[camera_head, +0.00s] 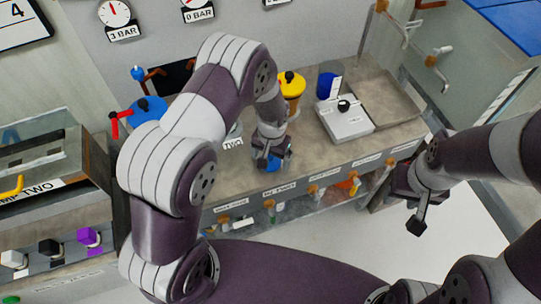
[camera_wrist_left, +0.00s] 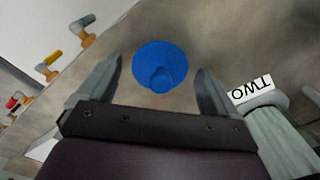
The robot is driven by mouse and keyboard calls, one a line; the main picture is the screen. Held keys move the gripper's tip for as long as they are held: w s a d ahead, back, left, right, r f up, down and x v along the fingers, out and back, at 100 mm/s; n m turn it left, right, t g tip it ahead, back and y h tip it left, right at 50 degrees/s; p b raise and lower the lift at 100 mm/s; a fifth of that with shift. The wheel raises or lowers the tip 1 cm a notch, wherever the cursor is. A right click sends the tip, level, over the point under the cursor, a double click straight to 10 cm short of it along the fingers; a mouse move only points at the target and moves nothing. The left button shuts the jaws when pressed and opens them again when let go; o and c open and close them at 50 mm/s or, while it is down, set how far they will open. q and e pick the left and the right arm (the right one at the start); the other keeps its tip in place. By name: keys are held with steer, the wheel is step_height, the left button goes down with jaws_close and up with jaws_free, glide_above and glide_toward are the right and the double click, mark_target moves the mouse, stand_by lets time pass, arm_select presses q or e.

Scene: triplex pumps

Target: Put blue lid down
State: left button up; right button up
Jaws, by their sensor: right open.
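The blue lid (camera_wrist_left: 160,62) is a round disc with a small knob. In the left wrist view it appears to lie on the counter, between and beyond my left gripper's fingertips (camera_wrist_left: 160,82). Clear gaps show between the knob and both fingers, so the gripper is open and not holding it. In the head view my left gripper (camera_head: 273,152) is over the counter's front part, and it partly hides the blue lid (camera_head: 275,164). My right gripper (camera_head: 416,212) is open and empty, off the counter's right front.
The counter (camera_head: 225,180) carries a "TWO" label (camera_head: 233,142), a yellow-topped container (camera_head: 291,84), a blue cylinder (camera_head: 326,86) and a white box with a black knob (camera_head: 346,120). Several taps line the counter's front edge. A cabinet with coloured knobs (camera_head: 88,237) stands at left.

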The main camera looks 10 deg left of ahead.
arm_select(q)
steer(key=shift+r, duration=0.1)
step_height(320, 180, up, 13)
steer(key=s+a+r+n, duration=0.1)
steer(key=s+a+r, duration=0.1)
steer(key=s, duration=0.5)
steer(key=s+a+r+n+t, duration=0.1)
steer(key=s+a+r, duration=0.1)
steer(key=s+a, duration=0.2)
steer(key=s, duration=0.2)
steer(key=shift+s+r+b, duration=0.4)
steer(key=shift+s, duration=0.1)
